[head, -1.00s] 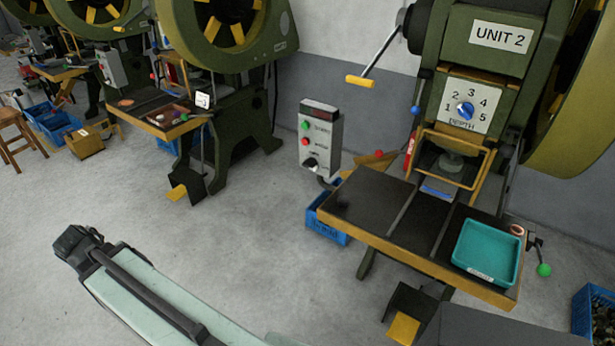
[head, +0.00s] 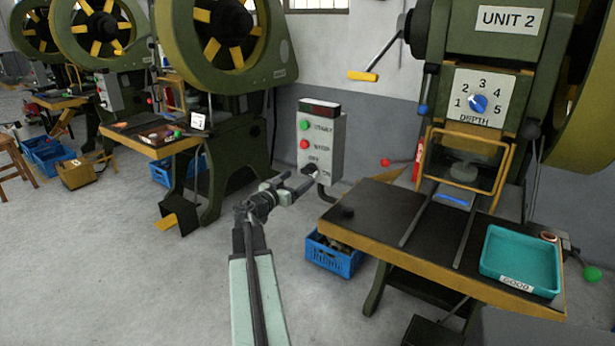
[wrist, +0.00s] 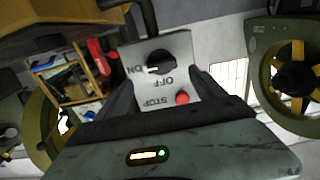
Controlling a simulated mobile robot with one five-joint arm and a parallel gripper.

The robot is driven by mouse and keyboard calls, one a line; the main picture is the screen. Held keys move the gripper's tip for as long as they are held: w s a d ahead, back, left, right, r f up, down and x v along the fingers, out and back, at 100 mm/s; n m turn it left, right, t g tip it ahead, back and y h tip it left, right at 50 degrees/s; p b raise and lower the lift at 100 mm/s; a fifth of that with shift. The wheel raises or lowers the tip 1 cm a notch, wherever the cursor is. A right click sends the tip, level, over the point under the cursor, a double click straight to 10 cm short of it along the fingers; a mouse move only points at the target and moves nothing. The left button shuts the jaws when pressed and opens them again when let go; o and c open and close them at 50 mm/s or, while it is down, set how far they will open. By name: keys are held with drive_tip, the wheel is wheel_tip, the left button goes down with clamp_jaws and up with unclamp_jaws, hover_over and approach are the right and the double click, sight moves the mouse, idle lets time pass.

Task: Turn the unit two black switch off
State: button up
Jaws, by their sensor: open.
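The unit two control box (head: 321,140) is light grey, with a dark display, a green button, a red button and a black rotary switch (head: 311,170) low on its face. In the wrist view, turned upside down, the black switch (wrist: 160,62) sits between the fingers, and its white mark points toward ON. The red STOP button (wrist: 182,98) is below it there. My gripper (head: 298,183) is open and empty, just in front of the box's lower part; it also frames the switch in the wrist view (wrist: 163,76). I cannot tell whether a finger touches the knob.
The UNIT 2 press (head: 470,120) stands right, its black table (head: 400,222) close to the right of my gripper, with a teal GOOD tray (head: 520,262). A blue crate (head: 335,258) is on the floor below the box.

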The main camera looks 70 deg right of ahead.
sight(307, 173)
drive_tip(key=x, duration=0.6)
drive_tip(key=shift+c, duration=0.3)
